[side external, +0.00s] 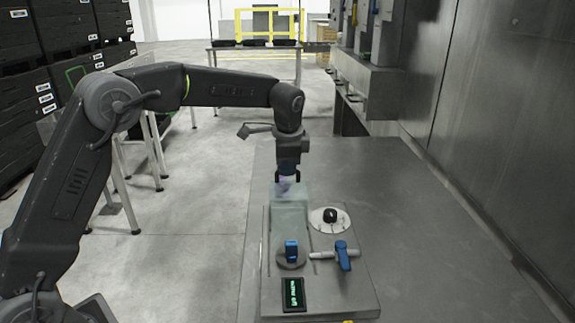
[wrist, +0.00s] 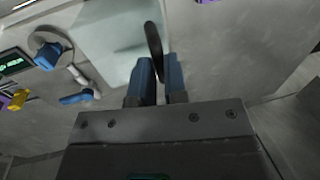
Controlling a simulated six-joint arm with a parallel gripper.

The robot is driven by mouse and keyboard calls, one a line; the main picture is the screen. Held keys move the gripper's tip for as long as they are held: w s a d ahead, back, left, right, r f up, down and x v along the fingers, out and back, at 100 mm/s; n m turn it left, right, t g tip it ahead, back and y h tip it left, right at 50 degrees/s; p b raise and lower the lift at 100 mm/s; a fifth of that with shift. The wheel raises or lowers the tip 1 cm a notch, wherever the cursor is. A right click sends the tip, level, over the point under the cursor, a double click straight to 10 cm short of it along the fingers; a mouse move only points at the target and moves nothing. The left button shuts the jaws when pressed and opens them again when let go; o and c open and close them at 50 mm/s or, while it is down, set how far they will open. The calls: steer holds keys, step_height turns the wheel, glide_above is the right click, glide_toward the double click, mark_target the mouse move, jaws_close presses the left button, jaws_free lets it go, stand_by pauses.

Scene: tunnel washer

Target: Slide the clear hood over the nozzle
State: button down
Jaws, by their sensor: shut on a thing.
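The clear hood (side external: 290,212) is a pale, see-through greenish box at the far end of the panel plate. It also shows in the wrist view (wrist: 112,42) as a pale, see-through area. My gripper (side external: 287,186) is above the hood and points down. In the wrist view its blue fingers (wrist: 160,72) are closed on a dark upright piece (wrist: 154,42), which looks like the hood's handle. I cannot make out the nozzle; whether the hood covers it is unclear.
The plate carries a blue knob (side external: 291,249), a black knob on a white disc (side external: 330,215), a blue-handled valve (side external: 343,257) and a small green-lit display (side external: 293,293). A steel wall (side external: 480,110) stands on the right. The grey bench (side external: 395,200) right of the plate is clear.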

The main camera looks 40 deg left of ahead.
steer(key=s+d, duration=1)
steer(key=shift+d, duration=0.1)
steer(key=c, duration=1.2)
jaws_free()
steer(key=shift+o, duration=0.2)
step_height(320, 180, up, 14)
steer(key=s+d, duration=0.1)
steer(key=shift+s+d+f, duration=0.2)
steer(key=shift+s+d, duration=0.15)
steer(key=shift+s, duration=0.05)
